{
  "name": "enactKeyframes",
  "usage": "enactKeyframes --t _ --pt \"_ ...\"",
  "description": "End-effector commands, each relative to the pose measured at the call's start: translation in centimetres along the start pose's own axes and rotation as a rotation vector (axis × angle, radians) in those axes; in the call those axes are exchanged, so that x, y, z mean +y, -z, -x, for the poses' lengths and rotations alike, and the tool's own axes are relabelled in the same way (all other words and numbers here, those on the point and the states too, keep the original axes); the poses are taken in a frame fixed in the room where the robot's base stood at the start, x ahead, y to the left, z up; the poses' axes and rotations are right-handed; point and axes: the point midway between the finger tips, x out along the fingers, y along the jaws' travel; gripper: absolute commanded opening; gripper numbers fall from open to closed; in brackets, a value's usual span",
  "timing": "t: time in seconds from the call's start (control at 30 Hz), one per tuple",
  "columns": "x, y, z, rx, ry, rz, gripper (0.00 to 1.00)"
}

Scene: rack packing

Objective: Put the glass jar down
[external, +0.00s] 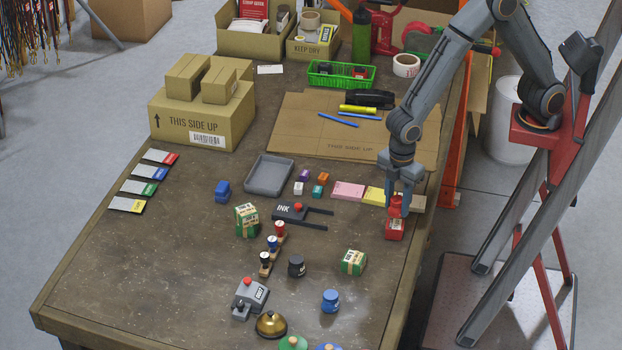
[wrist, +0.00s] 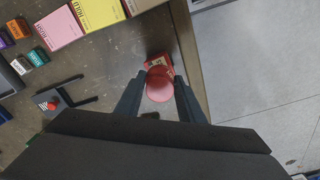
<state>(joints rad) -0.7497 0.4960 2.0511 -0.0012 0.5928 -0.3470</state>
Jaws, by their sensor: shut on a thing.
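My gripper (external: 399,193) points down at the right edge of the workbench, shut on a red container (external: 395,229) with a pale label. In the wrist view, its round pinkish-red top (wrist: 159,86) sits between my gripper's fingertips (wrist: 158,82). The container looks upright, its base at or close to the bench top; I cannot tell whether it touches. No clear glass shows on it. A black jar (external: 297,266) and a blue jar (external: 330,301) stand apart on the bench, left of and nearer the camera than my gripper.
Pink and yellow pads (external: 349,191) lie just left of my gripper. A green-and-cream box (external: 353,262) stands nearer the camera. The bench edge is close on the right.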

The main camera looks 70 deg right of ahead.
Motion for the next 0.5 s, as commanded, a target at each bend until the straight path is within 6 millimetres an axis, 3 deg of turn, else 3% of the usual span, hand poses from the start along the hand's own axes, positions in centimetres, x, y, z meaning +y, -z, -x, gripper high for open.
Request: enactKeyframes --t 0.23,0.5 --pt "-0.1 -0.1 -3.2 -0.003 0.001 0.0 0.1" --pt "0.0 -0.1 -3.5 -0.001 0.0 0.0 0.1"
